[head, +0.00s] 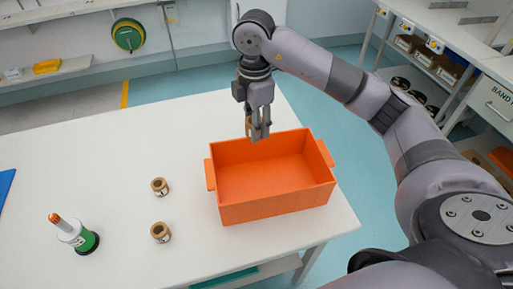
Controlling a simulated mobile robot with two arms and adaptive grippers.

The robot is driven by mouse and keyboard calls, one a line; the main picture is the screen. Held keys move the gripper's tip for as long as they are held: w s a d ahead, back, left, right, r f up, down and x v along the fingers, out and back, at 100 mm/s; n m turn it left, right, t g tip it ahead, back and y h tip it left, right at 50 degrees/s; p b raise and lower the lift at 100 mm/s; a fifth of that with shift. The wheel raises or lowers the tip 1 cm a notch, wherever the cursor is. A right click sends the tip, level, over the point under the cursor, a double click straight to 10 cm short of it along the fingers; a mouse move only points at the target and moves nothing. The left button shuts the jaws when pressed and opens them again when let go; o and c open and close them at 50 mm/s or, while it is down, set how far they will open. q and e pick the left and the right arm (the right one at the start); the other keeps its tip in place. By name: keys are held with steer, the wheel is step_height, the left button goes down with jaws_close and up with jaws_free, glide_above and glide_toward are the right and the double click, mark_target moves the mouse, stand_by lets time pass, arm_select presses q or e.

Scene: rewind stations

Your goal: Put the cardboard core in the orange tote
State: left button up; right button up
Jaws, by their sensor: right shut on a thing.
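The orange tote (268,210) stands open on the white table, with a handle at each end. No object shows inside it. My right gripper (258,130) points down at the tote's back rim, seemingly above it. It is shut on a brown cardboard core (249,126), mostly hidden by the fingers. Two more short brown cores stand on the table left of the tote, a far one (160,187) and a near one (161,232). My left gripper is not in view.
A blue sheet (5,183) lies at the left edge. The white table (110,155) is clear at the back left. Shelves with boxes (425,55) stand at the right.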

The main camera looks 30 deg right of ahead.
step_height(320, 180, down, 2)
steer(key=p, duration=0.2)
glide_above(256, 179)
step_height(256, 179, down, 12)
steer(key=shift+f, duration=0.1)
step_height(256, 179, down, 2)
steer(key=shift+f, duration=0.1)
step_height(256, 179, down, 2)
steer(key=shift+f, duration=0.55)
steer(key=shift+a+f, duration=0.1)
steer(key=shift+f, duration=0.05)
steer(key=o, duration=0.9)
steer(key=shift+c, duration=0.2)
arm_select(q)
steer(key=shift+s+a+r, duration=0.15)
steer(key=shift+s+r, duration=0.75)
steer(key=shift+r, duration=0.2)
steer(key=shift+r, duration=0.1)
